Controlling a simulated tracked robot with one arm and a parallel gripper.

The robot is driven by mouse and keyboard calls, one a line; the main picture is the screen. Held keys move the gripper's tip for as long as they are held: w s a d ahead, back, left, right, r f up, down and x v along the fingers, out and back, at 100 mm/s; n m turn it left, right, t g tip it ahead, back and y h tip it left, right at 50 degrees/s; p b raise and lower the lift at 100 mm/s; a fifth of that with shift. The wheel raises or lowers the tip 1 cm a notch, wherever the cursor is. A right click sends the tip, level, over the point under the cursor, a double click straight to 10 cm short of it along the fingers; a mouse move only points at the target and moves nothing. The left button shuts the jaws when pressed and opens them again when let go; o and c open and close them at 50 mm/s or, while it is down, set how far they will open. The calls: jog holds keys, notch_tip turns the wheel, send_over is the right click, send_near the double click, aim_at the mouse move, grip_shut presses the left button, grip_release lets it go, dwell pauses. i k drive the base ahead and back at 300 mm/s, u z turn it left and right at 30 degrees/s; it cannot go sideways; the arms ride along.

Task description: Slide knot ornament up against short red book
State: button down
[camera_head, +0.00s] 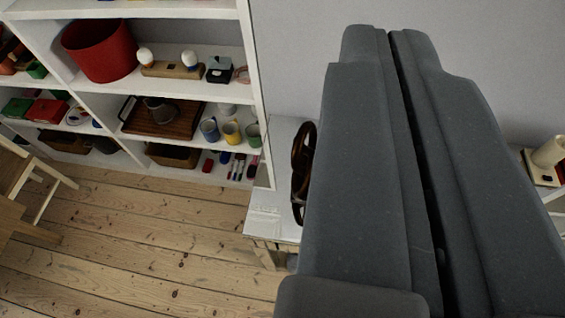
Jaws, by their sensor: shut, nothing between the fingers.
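My gripper (388,32) fills the right half of the view. Its two grey fingers lie side by side with only a thin dark seam between them, shut and empty. A dark brown looped ornament, which looks like the knot ornament (301,165), stands on a small white table (266,222) just left of the fingers in the picture. Its right side is partly hidden by my gripper. I cannot make out a short red book on the visible part of the table. Much of the table top is hidden behind my gripper.
A white shelf unit (258,75) at the left holds a red bucket (99,50), a wooden tray (165,122), several cups and small items. A wooden chair (25,185) stands at the left edge. A white shelf with a cream cylinder (549,152) is at the right. Floorboards (150,235) are clear.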

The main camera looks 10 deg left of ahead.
aim_at(302, 154)
jog(key=z, duration=0.05)
jog(key=i, duration=0.9)
jog(key=u, duration=0.05)
